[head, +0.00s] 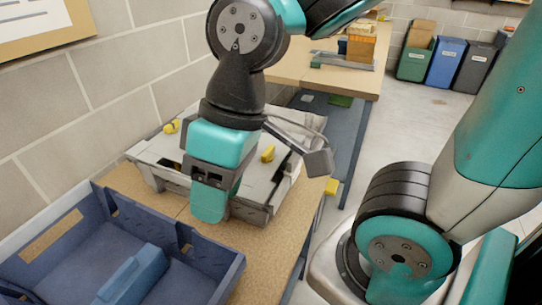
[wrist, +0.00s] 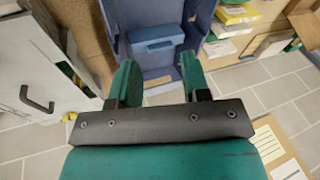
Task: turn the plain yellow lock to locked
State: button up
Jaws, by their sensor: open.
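A pale grey panel-like unit (head: 150,150) lies on the wooden bench against the wall. One yellow piece (head: 171,126) sits at its far left, and another yellow piece (head: 268,153) sits on its top right of my wrist. Both are small, and I cannot tell which is the plain yellow lock or how either is turned. My gripper (head: 208,205) hangs in front of the unit and hides part of it. In the wrist view my gripper (wrist: 158,75) has its two green fingers apart with nothing held between them. No yellow lock is clear in the wrist view.
A blue crate (head: 215,270) with a blue lidded box (head: 135,275) stands at the front left; the box shows between my fingers in the wrist view (wrist: 158,40). Green, blue and grey bins (head: 447,63) stand at the back right. Open floor (head: 400,130) lies right of the bench.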

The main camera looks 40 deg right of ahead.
jog(key=w+d+m+h, duration=0.2)
jog(key=w+d+m, duration=0.4)
jog(key=w, duration=0.3)
jog(key=m+h, duration=0.2)
jog(key=m, duration=1.2)
send_over(268, 150)
notch_tip(268, 150, down, 17)
jog(key=shift+f+p, duration=0.15)
jog(key=shift+p, duration=0.15)
grip_shut()
